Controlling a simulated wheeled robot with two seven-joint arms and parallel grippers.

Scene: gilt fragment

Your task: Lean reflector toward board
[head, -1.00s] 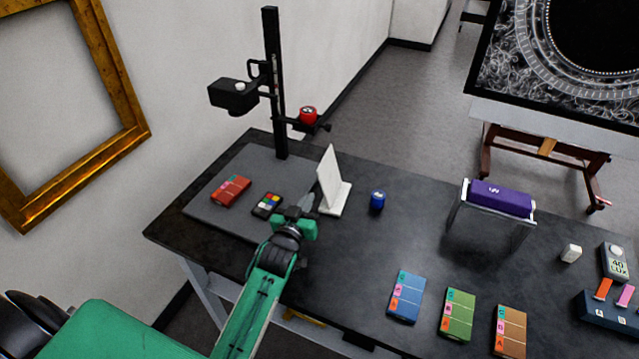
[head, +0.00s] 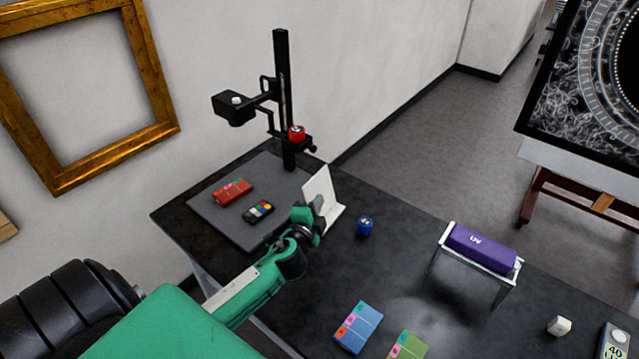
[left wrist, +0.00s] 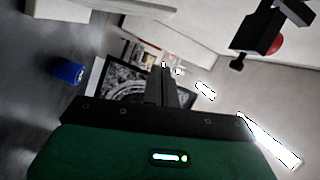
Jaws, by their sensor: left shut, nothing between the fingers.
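The white reflector (head: 318,187), an upright panel on a flat foot, stands at the right edge of the grey board (head: 273,171) in the head view. The board lies flat under the black column stand. My left gripper (head: 318,207) is shut and empty, in front of the reflector's lower part and hiding some of it; I cannot tell whether they touch. In the left wrist view the shut fingers (left wrist: 163,85) point away at the centre. My right gripper is not in view.
The black column stand (head: 284,105) rises behind. A blue jar (head: 364,225) stands right of the reflector, and a purple block (head: 480,246) sits on a metal rack further right.

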